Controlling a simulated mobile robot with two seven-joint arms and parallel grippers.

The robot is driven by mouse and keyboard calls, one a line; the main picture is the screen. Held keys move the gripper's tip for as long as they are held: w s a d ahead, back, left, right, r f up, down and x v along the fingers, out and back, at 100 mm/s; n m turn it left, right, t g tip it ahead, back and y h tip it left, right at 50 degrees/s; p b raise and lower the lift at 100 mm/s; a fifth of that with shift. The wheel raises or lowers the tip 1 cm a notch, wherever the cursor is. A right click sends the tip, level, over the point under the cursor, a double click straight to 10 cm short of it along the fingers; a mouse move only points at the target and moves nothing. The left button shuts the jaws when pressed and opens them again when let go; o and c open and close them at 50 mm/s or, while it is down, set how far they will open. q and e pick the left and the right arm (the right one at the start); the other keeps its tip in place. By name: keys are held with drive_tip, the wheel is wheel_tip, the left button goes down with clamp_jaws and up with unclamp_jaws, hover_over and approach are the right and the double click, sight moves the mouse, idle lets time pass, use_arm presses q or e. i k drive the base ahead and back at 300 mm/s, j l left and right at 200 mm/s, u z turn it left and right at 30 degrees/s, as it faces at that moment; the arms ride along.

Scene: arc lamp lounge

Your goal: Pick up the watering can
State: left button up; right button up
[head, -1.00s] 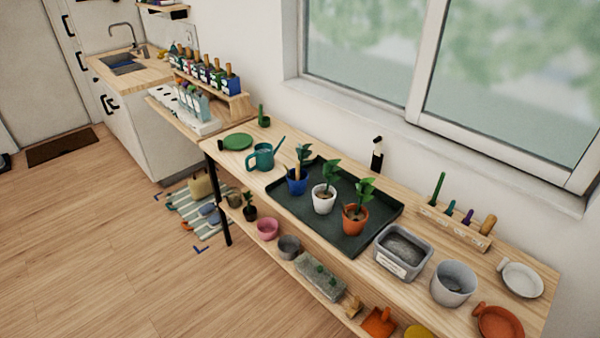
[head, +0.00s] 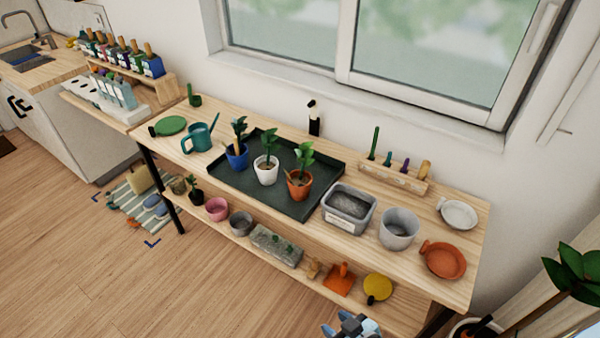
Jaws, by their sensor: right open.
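The teal watering can (head: 197,139) stands upright on the left part of the wooden bench, its spout pointing up to the right and its handle to the left. My right gripper (head: 350,326) just shows at the bottom edge, in front of the bench and far from the can. It is open, and most of it is cut off by the frame. My left gripper is not in view.
A dark tray (head: 222,176) on the bench holds three potted plants, close right of the can. A grey bin (head: 348,208), a grey pot (head: 398,230) and saucers fill the right end. The lower shelf holds small pots. Open floor lies in front.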

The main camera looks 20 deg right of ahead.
sight(200, 133)
drive_tip(key=z, duration=0.2)
drive_tip(key=i+j+z, duration=0.45)
drive_tip(key=j+z, duration=0.3)
drive_tip(key=i+j+z, duration=0.1)
drive_tip(key=j, duration=0.25)
drive_tip(key=i+j, duration=0.1)
drive_tip(key=j, duration=0.25)
drive_tip(key=i+j+z, duration=0.15)
drive_tip(key=j, duration=0.25)
drive_tip(key=i+j, duration=0.1)
drive_tip(key=j, duration=0.4)
drive_tip(key=i+j, duration=0.1)
drive_tip(key=j, duration=0.4)
drive_tip(key=i+j, duration=0.1)
drive_tip(key=j, duration=0.4)
drive_tip(key=i+j, duration=0.15)
drive_tip(key=j, duration=0.35)
drive_tip(key=i+j+z, duration=0.1)
drive_tip(key=j, duration=0.4)
